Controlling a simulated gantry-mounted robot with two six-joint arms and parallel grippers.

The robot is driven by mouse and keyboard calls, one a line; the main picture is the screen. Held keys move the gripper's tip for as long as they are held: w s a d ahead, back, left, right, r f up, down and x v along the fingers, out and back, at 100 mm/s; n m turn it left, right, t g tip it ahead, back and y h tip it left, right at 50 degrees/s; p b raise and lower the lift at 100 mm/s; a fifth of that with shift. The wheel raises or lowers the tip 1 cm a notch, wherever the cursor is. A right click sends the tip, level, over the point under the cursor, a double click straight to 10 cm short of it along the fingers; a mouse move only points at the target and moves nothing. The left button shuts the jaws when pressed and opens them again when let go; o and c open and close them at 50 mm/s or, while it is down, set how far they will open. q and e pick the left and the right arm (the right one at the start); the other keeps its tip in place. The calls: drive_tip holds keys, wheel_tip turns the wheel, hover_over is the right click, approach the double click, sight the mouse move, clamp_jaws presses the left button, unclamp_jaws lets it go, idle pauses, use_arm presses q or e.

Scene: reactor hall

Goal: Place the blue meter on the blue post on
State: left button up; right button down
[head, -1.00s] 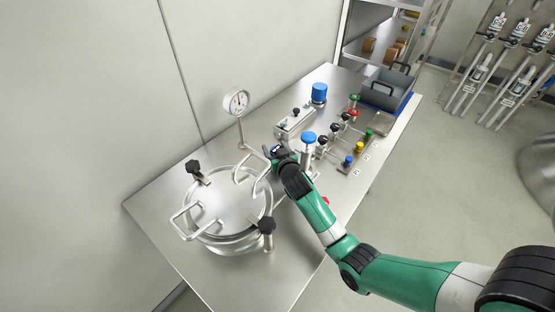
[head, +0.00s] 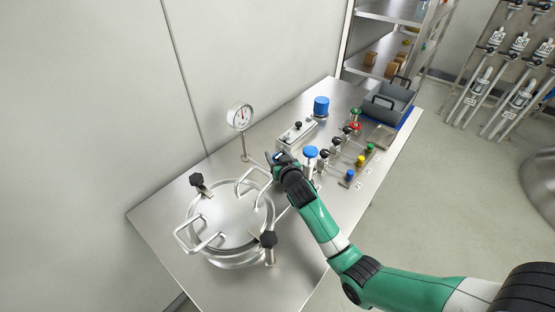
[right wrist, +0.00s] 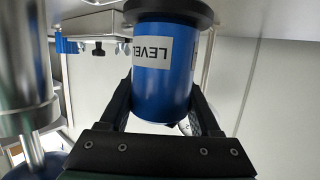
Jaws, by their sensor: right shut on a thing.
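My right gripper (right wrist: 163,110) is shut on a blue cylindrical meter (right wrist: 160,85) with a white LEVEL label and a black collar; the wrist view shows it upside down. In the head view my right gripper (head: 276,158) is above the steel table, left of a metal post with a round blue top (head: 311,152). That post also shows close at the left of the wrist view (right wrist: 22,75). The held meter is mostly hidden in the head view. A small blue-topped post (head: 349,174) stands with a yellow one (head: 361,160) and a green one (head: 370,148). My left gripper is out of view.
A large lidded vessel (head: 231,222) fills the table's near left. A dial gauge (head: 240,116) rises behind it. Several black-handled valves, a blue cylinder (head: 321,106) and a grey bin (head: 391,101) stand towards the back right. A wall is close on the left.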

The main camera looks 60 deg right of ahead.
drive_tip(key=s+a+r+p, duration=0.1)
drive_tip(key=r, duration=0.1)
drive_tip(key=s+a+r+p, duration=0.1)
drive_tip(key=r, duration=0.1)
drive_tip(key=s+a+r+p, duration=0.1)
drive_tip(key=s+r, duration=0.1)
drive_tip(key=shift+r, duration=0.25)
drive_tip(key=s+d+p+v, duration=0.1)
drive_tip(key=p+v, duration=0.3)
drive_tip(key=v, duration=0.5)
drive_tip(key=shift+s+r, duration=0.15)
drive_tip(key=shift+r, duration=0.35)
